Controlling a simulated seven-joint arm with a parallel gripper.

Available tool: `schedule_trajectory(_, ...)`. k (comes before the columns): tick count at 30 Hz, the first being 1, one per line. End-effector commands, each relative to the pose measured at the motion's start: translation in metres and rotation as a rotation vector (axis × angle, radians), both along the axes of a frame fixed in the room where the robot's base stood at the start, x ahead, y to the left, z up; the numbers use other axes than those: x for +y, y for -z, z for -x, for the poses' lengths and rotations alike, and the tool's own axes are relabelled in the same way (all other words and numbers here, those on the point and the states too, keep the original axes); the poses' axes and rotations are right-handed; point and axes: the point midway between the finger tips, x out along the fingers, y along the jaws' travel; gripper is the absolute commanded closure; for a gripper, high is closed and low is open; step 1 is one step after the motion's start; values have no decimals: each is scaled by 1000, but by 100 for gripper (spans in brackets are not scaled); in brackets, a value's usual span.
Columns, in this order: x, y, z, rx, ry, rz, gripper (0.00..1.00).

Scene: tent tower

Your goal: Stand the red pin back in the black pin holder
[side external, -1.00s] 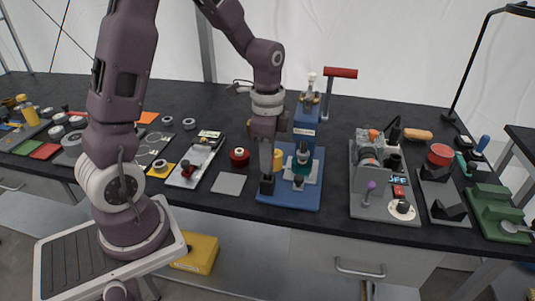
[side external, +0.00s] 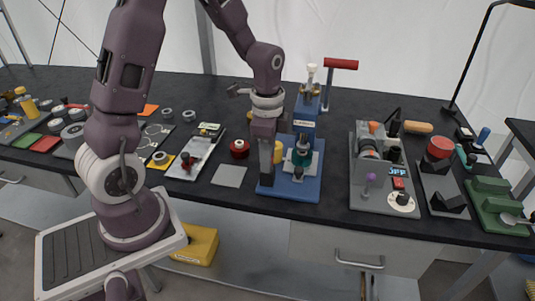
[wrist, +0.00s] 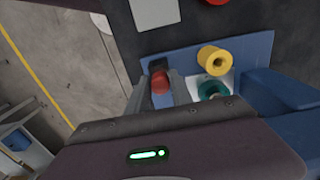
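The red pin (wrist: 160,83) shows in the wrist view between the two fingers of my gripper (wrist: 160,92), which sit close against it on both sides. The black pin holder (wrist: 157,64) is right beside the pin's red head, at the left end of the blue base plate (wrist: 192,58). In the side view, my gripper (side external: 266,168) points down just over the black holder (side external: 266,183) at the plate's front left corner. The pin's lower part is hidden, so I cannot tell whether it is in the holder.
A yellow spool (wrist: 215,60) and a teal round part (wrist: 212,91) stand close to the right of my fingers. A grey square pad (side external: 229,176) lies left of the plate. A grey fixture (side external: 382,180) stands to the right, with bare black tabletop between.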

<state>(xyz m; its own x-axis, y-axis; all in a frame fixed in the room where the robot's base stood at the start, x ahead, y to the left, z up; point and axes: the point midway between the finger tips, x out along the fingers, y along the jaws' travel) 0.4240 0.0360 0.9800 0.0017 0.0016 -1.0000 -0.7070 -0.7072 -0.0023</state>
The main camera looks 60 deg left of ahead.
Motion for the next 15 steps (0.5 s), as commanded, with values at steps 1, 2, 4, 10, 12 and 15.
schedule_trajectory(1, 0, 0, 0, 0, 0, 0, 61)
schedule_trajectory(2, 0, 0, 0, 0, 0, 0, 55)
schedule_trajectory(4, 0, 0, 0, 0, 0, 0, 51)
schedule_trajectory(10, 0, 0, 0, 0, 0, 0, 51)
schedule_trajectory(12, 0, -4, 0, -1, 0, 0, 51)
schedule_trajectory(15, 0, -21, -1, -6, 0, -2, 51)
